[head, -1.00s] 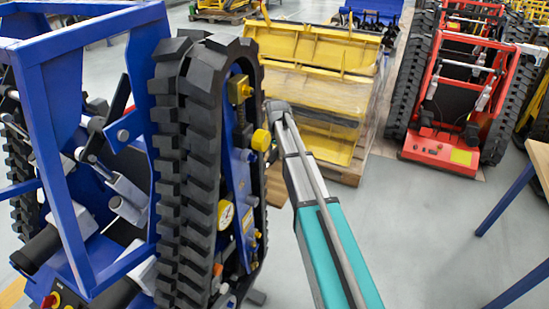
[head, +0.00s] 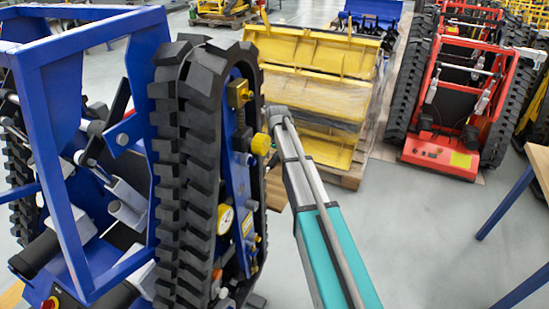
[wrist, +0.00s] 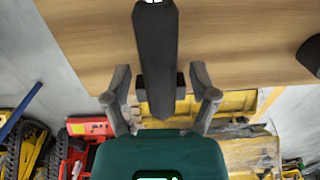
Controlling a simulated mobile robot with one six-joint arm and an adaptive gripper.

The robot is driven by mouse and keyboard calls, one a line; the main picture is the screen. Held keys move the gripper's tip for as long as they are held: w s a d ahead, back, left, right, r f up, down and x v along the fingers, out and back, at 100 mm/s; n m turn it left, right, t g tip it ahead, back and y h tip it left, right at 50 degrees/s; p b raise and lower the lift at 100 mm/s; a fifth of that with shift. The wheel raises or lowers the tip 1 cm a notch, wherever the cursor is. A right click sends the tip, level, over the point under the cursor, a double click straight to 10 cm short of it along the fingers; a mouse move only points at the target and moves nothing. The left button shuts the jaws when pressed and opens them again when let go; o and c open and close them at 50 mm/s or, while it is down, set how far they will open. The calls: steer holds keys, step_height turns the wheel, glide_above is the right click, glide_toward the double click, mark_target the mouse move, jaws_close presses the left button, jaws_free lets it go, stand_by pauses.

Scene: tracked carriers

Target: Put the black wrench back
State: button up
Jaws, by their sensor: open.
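The black wrench (wrist: 156,50) shows in the wrist view as a long dark bar over a wooden table top. Its lower end lies between the fingers of my gripper (wrist: 160,86). The fingers stand open, one on each side of the bar, with the pads close to it. I cannot tell whether either pad touches it. The far end of the wrench is cut off by the top of the picture. In the head view my arm reaches up beside the blue tracked carrier (head: 90,50), and my gripper and the wrench do not show.
The wooden table top (wrist: 85,35) fills the upper wrist view, with another dark object (wrist: 312,55) at its right edge. In the head view, a wrapped yellow stack (head: 310,90) and a red tracked carrier (head: 425,152) stand behind. Clear grey floor (head: 420,230) lies at right.

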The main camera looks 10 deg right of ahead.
steer(key=shift+r, duration=0.15)
step_height(320, 180, up, 12)
steer(key=p, duration=1.1)
steer(key=shift+d+f+p, duration=0.2)
steer(key=shift+d+p, duration=0.05)
steer(key=shift+p, duration=0.15)
steer(key=s+n, duration=0.7)
steer(key=s, duration=2.2)
steer(key=shift+s+a, duration=0.15)
steer(key=shift+a, duration=0.25)
stand_by(1.9)
